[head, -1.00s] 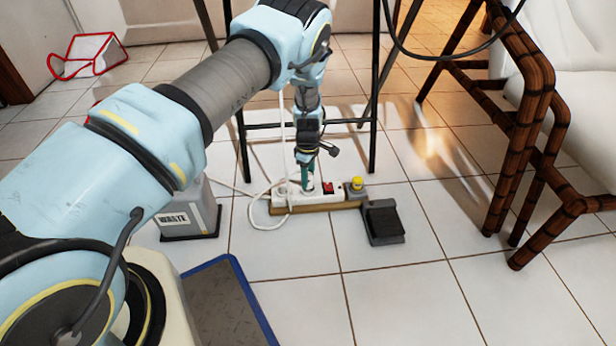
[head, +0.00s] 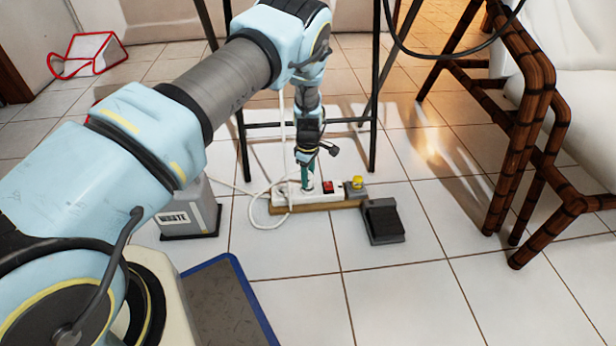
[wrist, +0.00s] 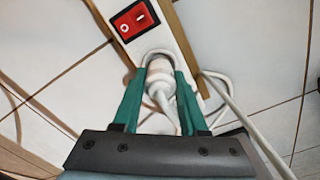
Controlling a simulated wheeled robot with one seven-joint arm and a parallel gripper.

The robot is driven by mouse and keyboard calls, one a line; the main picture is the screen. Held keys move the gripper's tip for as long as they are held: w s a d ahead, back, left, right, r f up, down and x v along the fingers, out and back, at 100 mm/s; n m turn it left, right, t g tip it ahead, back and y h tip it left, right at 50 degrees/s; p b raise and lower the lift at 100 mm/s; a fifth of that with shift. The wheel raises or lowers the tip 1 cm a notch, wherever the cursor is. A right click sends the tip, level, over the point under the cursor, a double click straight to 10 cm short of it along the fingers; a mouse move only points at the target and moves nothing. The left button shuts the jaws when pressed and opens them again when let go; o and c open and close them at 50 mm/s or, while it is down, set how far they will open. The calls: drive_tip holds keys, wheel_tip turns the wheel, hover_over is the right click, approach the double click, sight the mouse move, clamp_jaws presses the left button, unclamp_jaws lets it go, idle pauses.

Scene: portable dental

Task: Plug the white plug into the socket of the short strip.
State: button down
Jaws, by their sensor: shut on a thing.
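The short strip (head: 281,197) is white with a red switch (head: 328,187) and lies on a wooden board on the tiled floor. My gripper (head: 307,184) points down over the strip, left of the switch. In the wrist view my gripper (wrist: 160,88) has its green fingers shut on the white plug (wrist: 159,72), one finger on each side. The plug's front end is against or just above the strip face below the red switch (wrist: 134,19). The socket is hidden under the plug, so I cannot tell how deep it sits. Its cord runs back between the fingers.
A grey box with a yellow knob (head: 357,184) adjoins the strip's right end. A black foot pedal (head: 383,221) lies in front of it. White cable loops lie beside the strip. Black stand legs (head: 374,100) rise behind; a bamboo chair (head: 520,150) is right.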

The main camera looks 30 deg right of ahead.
drive_tip(key=shift+f+b, duration=0.55)
drive_tip(key=shift+f, duration=0.3)
drive_tip(key=shift+c, duration=1.8)
unclamp_jaws()
